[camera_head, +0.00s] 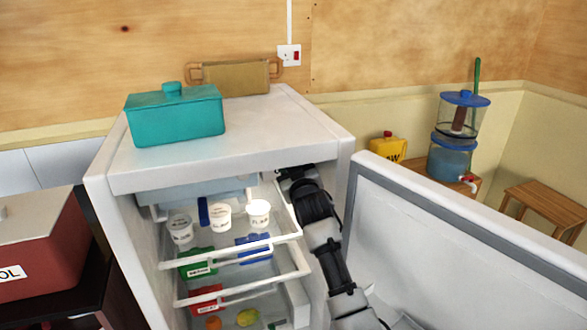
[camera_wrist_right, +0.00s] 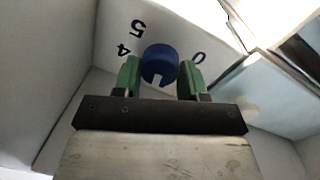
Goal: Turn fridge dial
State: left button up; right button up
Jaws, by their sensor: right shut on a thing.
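The fridge (camera_head: 210,165) stands open, its door (camera_head: 430,240) swung out to the right. In the right wrist view the round blue dial (camera_wrist_right: 160,62) sits on a white inner panel, with a pale notch at its lower edge. The numbers 4 and 5 show to its left and 0 to its right; other marks are hidden. My right gripper (camera_wrist_right: 160,76) has its green fingers on either side of the dial, shut on it. In the head view my right arm reaches into the upper right of the fridge, and the dial and fingertips are hidden. My left gripper is not in view.
White tubs (camera_head: 220,217) and colored containers stand on the wire-fronted shelves, left of my right arm. A teal box (camera_head: 175,118) and a tan tray (camera_head: 235,80) are on the fridge top. A red box (camera_head: 40,245) stands at the left.

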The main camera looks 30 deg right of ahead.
jog(key=o, duration=0.9)
jog(key=b+v, duration=0.2)
jog(key=v, duration=0.8)
jog(key=shift+s+a, duration=0.1)
jog(key=shift+s, duration=0.3)
jog(key=shift+o, duration=0.2)
